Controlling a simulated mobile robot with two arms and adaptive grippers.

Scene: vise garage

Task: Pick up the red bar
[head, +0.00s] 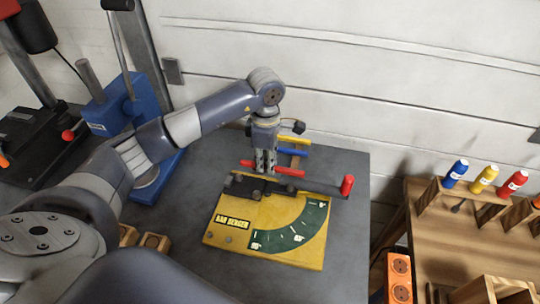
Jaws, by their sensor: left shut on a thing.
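The red bar (288,172) lies crosswise just behind the bending tool, showing on both sides of my left gripper. My left gripper (264,168) points down and is shut on the red bar near its middle, hiding that part. I cannot tell whether the bar still touches its support. A yellow bar (297,141) and a blue bar (293,153) lie behind it on a brown wooden holder (295,162). My right gripper is not in view.
The yellow bar bender (228,238) has a dark lever with a red grip (347,185). A blue press (110,108) stands left. Wooden blocks (153,242) lie near my arm. Right is a wooden bench (430,215) with bottles (484,179). A white wall (350,60) closes the back.

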